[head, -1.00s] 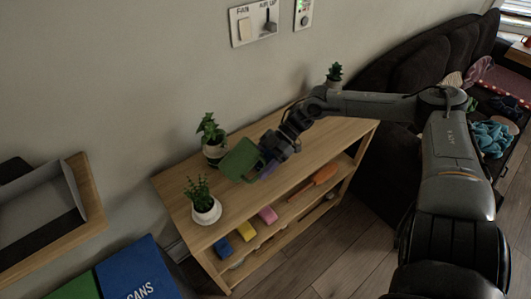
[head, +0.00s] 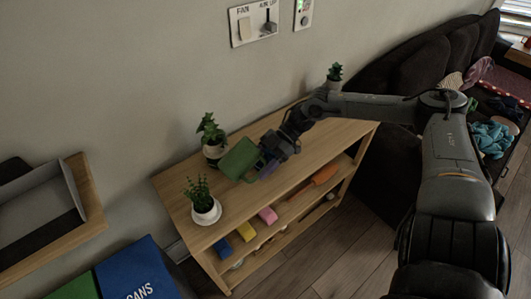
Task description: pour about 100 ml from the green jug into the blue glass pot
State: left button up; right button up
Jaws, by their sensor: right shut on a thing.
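The green jug (head: 239,160) is tilted, with its body toward the left, over the wooden shelf top between two potted plants. My right gripper (head: 266,151) is shut on the jug at its right side. A small bluish-purple patch (head: 268,169) shows just below the gripper, at the jug's right edge. It may be the blue glass pot, but it is mostly hidden and I cannot tell. No liquid stream is visible. My left gripper is not in view.
A potted plant (head: 203,205) stands front left on the wooden shelf unit (head: 328,132), another (head: 211,140) stands behind the jug, and a small succulent (head: 334,76) is at the far end. Colored items lie on the lower shelf. A dark sofa (head: 415,68) is to the right.

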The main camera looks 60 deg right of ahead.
dwell(0.4)
jog(key=shift+d+y, duration=0.1)
jog(key=shift+y, duration=0.2)
dwell(0.4)
jog(key=shift+r+b, duration=0.1)
jog(key=shift+b, duration=0.25)
jog(key=shift+w+a+f+g+h+b, duration=0.1)
jog(key=shift+a+g+h+b, duration=0.15)
jog(key=shift+h, duration=0.55)
jog(key=shift+w+a+f+g+h+b, duration=0.1)
jog(key=shift+g+h+b, duration=0.25)
jog(key=shift+h, duration=0.45)
jog(key=shift+w+a+f+g+h+b, duration=0.1)
jog(key=shift+a+g+h+b, duration=0.15)
jog(key=shift+h, duration=0.55)
